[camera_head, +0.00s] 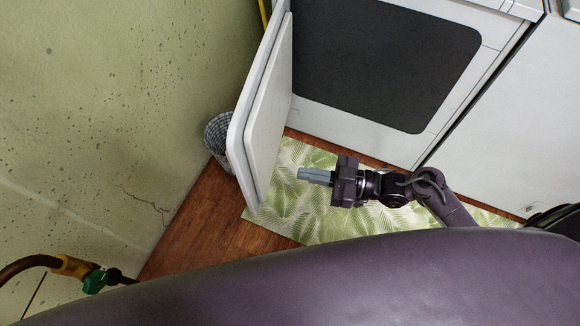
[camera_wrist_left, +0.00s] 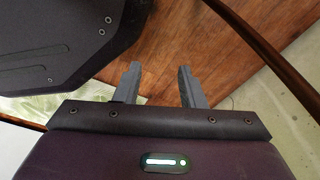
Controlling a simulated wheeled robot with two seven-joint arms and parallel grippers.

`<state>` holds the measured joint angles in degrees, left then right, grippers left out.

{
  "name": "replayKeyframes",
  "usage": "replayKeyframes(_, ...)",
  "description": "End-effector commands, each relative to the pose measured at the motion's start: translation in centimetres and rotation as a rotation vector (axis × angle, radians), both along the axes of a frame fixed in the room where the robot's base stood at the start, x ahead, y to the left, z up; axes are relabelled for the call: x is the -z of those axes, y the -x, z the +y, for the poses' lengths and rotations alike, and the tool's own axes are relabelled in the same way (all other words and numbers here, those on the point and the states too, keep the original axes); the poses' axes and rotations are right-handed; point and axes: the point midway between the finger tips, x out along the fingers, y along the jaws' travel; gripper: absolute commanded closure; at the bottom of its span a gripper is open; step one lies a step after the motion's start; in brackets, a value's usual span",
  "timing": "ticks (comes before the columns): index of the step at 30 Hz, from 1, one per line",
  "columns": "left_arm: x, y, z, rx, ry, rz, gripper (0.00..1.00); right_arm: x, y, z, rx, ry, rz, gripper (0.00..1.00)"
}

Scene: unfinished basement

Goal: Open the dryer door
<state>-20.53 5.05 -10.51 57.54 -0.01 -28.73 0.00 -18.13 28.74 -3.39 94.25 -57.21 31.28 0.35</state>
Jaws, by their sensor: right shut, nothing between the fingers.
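The dryer (camera_head: 470,60) is a white machine at the top of the head view, with a large dark opening (camera_head: 380,65) in its front. Its white dryer door (camera_head: 268,125) stands swung wide out to the left, roughly at a right angle to the front. My right gripper (camera_head: 303,174) is shut and empty, in front of the dryer and to the right of the door's inner face, with a gap between them. My left gripper (camera_wrist_left: 158,82) is open and empty in the left wrist view, above the wooden floor. It does not show in the head view.
A green leaf-patterned mat (camera_head: 320,220) lies on the wooden floor (camera_head: 200,220) before the dryer. A checked grey basket-like object (camera_head: 217,140) stands behind the door by the stained wall (camera_head: 110,110). Another white appliance (camera_head: 510,120) is at the right. A pipe with a green valve (camera_head: 95,280) is at lower left.

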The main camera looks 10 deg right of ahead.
Motion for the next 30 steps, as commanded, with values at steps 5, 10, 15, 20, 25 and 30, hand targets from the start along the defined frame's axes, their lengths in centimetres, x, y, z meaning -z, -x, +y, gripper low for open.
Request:
replayKeyframes(5, 0.0, 0.3, 0.1, 0.0, 0.0, 0.001, 0.64, -0.2, -1.6, 3.2, 0.003, -0.004, -0.003, 1.0)
replayKeyframes(10, 0.2, 0.7, 0.2, 0.001, -0.001, 0.005, 0.64, -0.1, -3.1, 6.7, 0.004, -0.003, -0.001, 1.0)
replayKeyframes(15, 0.1, 0.9, 0.2, 0.001, -0.001, 0.005, 0.64, -0.1, -4.3, 9.4, 0.005, -0.001, 0.0, 1.0)
replayKeyframes(20, 0.2, 1.2, 0.2, 0.001, -0.001, 0.006, 0.64, 0.0, -5.0, 10.9, 0.006, 0.002, 0.001, 1.0)
replayKeyframes(25, 0.4, 1.5, 0.3, 0.001, -0.002, 0.011, 0.64, 0.1, -5.2, 11.5, 0.005, 0.003, 0.001, 1.0)
replayKeyframes(30, 0.5, 1.4, 0.3, 0.002, -0.002, 0.011, 0.64, 0.1, -5.2, 11.5, 0.005, 0.003, 0.0, 1.0)
